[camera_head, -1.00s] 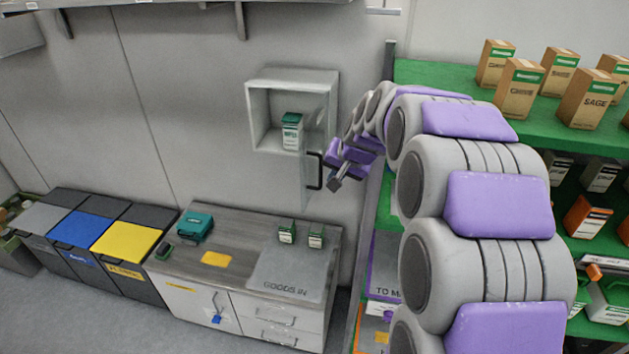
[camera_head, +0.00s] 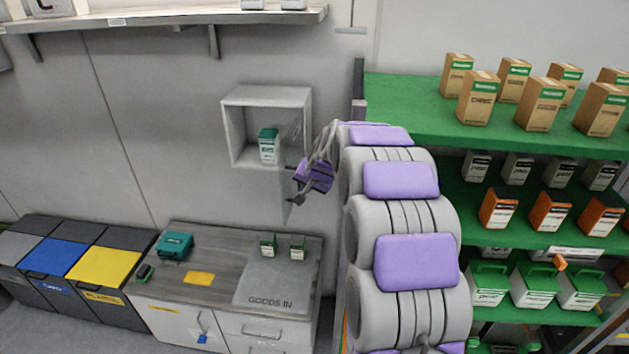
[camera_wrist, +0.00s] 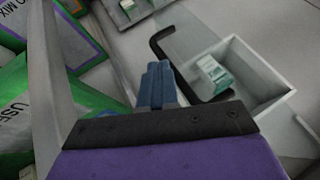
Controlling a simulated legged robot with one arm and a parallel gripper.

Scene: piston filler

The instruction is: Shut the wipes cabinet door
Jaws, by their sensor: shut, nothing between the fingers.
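The wipes cabinet (camera_head: 236,94) is a pale open-fronted box on the wall, with a green-topped wipes pack (camera_head: 268,146) inside. Its see-through door (camera_head: 287,209) stands open, swung out from the cabinet's right side and partly hidden behind my gripper. In the wrist view the cabinet (camera_wrist: 262,92) is at the right, and the door's dark, bent handle (camera_wrist: 172,58) runs just right of my fingers. My gripper (camera_head: 294,200) is shut and empty, close beside the door. In the wrist view its blue fingertips (camera_wrist: 157,70) are together; I cannot tell whether they touch the handle.
A counter (camera_head: 185,283) with a goods-in mat (camera_head: 270,284) and small boxes stands below the cabinet. Green shelving (camera_head: 430,105) with cartons is close on the right. A wall shelf (camera_head: 170,18) runs above. Bins (camera_head: 100,265) stand at the left.

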